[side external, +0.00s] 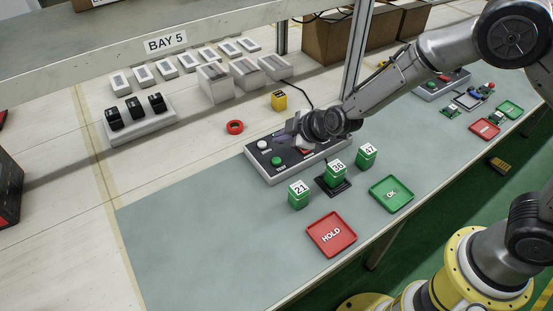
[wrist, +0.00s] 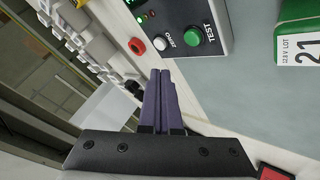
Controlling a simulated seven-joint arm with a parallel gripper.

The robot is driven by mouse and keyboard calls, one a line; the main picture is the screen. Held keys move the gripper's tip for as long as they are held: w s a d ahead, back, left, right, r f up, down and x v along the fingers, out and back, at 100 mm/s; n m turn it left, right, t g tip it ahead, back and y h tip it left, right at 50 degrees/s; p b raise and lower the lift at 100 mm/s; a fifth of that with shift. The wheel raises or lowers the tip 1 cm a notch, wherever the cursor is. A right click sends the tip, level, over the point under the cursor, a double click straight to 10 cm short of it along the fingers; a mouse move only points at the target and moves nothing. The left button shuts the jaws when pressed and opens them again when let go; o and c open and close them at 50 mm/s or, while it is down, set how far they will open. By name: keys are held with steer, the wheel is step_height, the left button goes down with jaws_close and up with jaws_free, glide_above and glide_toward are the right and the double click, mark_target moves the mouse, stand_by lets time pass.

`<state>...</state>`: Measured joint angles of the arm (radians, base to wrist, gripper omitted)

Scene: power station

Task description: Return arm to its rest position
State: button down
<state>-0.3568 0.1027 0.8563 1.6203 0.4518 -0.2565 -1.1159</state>
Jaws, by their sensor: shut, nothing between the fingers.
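My gripper (side external: 303,138) is over the tester box (side external: 262,168) in the side view, with the arm reaching in from the upper right. In the wrist view its two purple fingers (wrist: 160,72) are together with nothing between them. The tester's green TEST button (wrist: 194,35) and a white button (wrist: 160,43) show ahead of the fingers. Green blocks labelled 21 (side external: 298,200), 36 (side external: 334,178) and 47 (side external: 366,160) stand in front of the tester. Block 36 is on a black pad. Part of block 21 also shows in the wrist view (wrist: 295,20).
A red HOLD tray (side external: 331,249) and a green OK tray (side external: 391,207) lie empty near the table's front edge. A red ring (side external: 235,127) and a yellow block (side external: 279,101) lie behind the tester. An overhead shelf (side external: 180,30) and its post (side external: 352,70) are close behind my arm.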

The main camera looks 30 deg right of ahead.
stand_by(0.3)
steer(key=w+d+r+m+t, duration=0.1)
steer(key=d+r+t, duration=0.35)
steer(key=r, duration=1.15)
steer(key=s+d+r+m+g, duration=0.2)
steer(key=s+d+r, duration=0.35)
steer(key=r, duration=0.35)
steer(key=s+d+r+m, duration=0.2)
steer(key=s+d+m, duration=0.15)
steer(key=s, duration=1.25)
steer(key=s+d+f+m+g+h, duration=0.1)
steer(key=s+f+m+g, duration=0.4)
steer(key=s, duration=0.8)
step_height(320, 180, down, 3)
steer(key=shift+d+f+g+h, duration=0.1)
steer(key=shift+d+g+h, duration=0.35)
steer(key=shift+d, duration=0.3)
